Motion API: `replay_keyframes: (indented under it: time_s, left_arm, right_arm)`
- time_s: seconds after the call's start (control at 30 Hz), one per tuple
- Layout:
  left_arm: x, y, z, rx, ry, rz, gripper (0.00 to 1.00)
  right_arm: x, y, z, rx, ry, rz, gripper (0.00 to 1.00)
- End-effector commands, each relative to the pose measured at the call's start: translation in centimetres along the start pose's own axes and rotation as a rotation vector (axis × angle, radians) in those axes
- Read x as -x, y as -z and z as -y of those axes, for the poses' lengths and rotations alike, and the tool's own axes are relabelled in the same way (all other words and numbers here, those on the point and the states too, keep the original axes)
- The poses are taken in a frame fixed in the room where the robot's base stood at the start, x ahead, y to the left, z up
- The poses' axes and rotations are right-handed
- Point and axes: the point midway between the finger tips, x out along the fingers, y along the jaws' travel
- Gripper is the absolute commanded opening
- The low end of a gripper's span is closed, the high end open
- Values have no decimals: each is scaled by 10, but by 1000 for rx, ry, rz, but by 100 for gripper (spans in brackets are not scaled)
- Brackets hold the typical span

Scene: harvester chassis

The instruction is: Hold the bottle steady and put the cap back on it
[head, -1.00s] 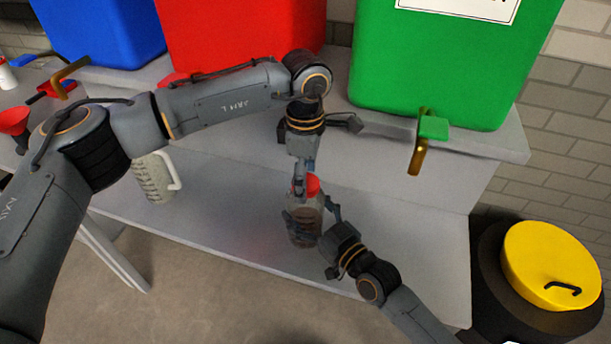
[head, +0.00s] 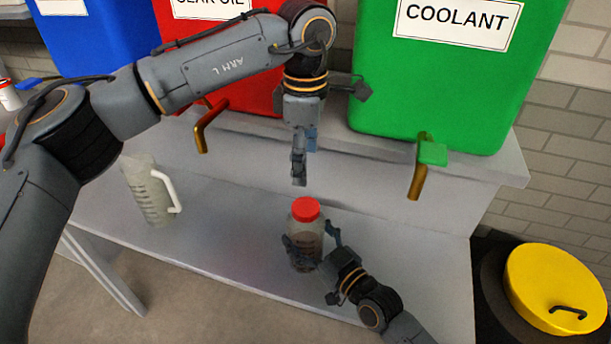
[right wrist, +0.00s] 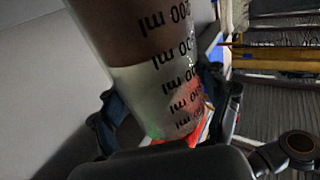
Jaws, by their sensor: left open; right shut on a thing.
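The bottle (head: 306,228) stands upright on the grey bench, with dark contents low inside it. The red cap (head: 305,209) sits on top of its neck; how tightly it is on, I cannot tell. My right gripper (head: 313,244) is shut around the bottle's body from the lower right. In the right wrist view the bottle (right wrist: 160,70), with printed ml marks, stands between the fingers. My left gripper (head: 299,170) points down above the cap, open and empty, with a gap between it and the cap.
A measuring jug (head: 146,192) stands left on the bench. Blue, red (head: 250,95) and green (head: 450,90) tanks stand on the shelf behind, with taps (head: 418,168) sticking forward. A yellow-lidded drum (head: 550,285) stands at right. The bench right of the bottle is fairly clear.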

Motion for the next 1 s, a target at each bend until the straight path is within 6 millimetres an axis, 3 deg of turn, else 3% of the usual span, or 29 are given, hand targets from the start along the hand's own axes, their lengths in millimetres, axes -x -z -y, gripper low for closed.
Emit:
replay_keyframes:
  time_s: [0.37, 0.4, 0.5, 0.87, 1.0]
  left_arm:
    - [9, 0, 0, -1, 0, 0, 78]
    - [9, 0, 0, -1, 0, 0, 78]
    - [9, 0, 0, -1, 0, 0, 78]
    - [8, 0, 0, -1, 0, 0, 78]
    - [8, 0, 0, 0, 1, 0, 78]
  right_arm:
    - [0, 0, 0, 0, 0, -1, 0]
    - [0, 0, 0, 0, 0, -1, 78]
    - [0, 0, 0, 0, 0, -1, 99]
    - [0, 0, 0, 0, 0, 0, 100]
    - [10, -1, 0, 0, 0, 2, 100]
